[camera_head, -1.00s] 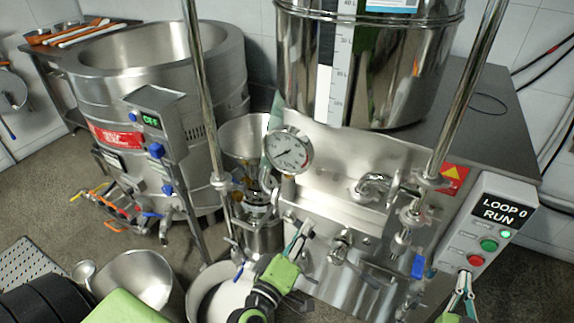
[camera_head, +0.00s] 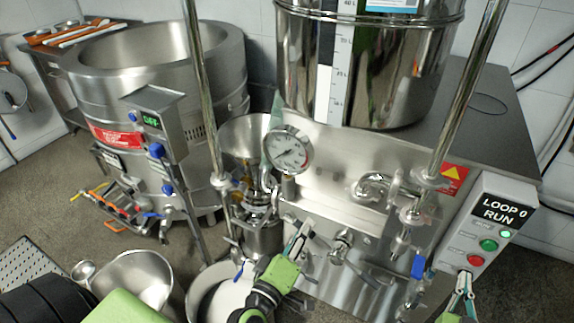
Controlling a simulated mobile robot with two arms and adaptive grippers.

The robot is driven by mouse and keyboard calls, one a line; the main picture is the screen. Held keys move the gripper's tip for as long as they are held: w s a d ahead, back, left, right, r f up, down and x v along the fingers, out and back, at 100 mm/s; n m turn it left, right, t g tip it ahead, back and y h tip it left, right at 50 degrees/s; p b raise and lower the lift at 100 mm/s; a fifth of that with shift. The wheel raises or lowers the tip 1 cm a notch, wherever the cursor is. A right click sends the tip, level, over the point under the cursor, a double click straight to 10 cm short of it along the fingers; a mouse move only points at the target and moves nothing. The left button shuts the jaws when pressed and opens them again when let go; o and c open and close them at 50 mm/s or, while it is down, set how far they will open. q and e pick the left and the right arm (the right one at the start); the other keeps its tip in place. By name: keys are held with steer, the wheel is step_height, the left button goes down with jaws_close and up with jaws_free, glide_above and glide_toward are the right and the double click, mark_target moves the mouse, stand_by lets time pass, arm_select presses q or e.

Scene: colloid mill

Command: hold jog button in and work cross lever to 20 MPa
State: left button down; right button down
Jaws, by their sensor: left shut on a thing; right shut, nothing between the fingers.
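The cross lever (camera_head: 342,241) is a metal hub with thin arms on the mill's front; one arm points down and right. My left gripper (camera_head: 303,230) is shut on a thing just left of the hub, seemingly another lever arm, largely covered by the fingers. The round pressure gauge (camera_head: 288,150) has a white dial; its reading is too small to tell. The control box (camera_head: 503,199) shows LOOP 0 RUN and a lit green lamp. My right gripper (camera_head: 466,279) is shut and empty, tips at the box's lower face below the red button (camera_head: 475,260). Any jog button there is hidden; contact cannot be told.
A green button (camera_head: 488,245) sits just above the red one. A blue-handled valve (camera_head: 418,266) and bent metal pipes lie between the grippers. A large kettle (camera_head: 160,75) stands at left.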

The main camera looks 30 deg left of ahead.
arm_select(q)
steer(key=shift+a+r, duration=0.15)
steer(key=shift+a, duration=0.1)
steer(key=c, duration=1.8)
jaws_free()
steer(key=shift+c, duration=0.2)
steer(key=shift+w+f, duration=0.15)
steer(key=shift+f, duration=0.05)
arm_select(e)
steer(key=s, duration=0.6)
steer(key=shift+s, duration=0.35)
arm_select(q)
steer(key=shift+d, duration=0.1)
steer(key=s, duration=0.9)
arm_select(e)
steer(key=shift+s+f, duration=0.1)
steer(key=shift+f, duration=0.1)
arm_select(q)
steer(key=shift+s+d+f, duration=0.1)
arm_select(e)
steer(key=shift+f, duration=0.1)
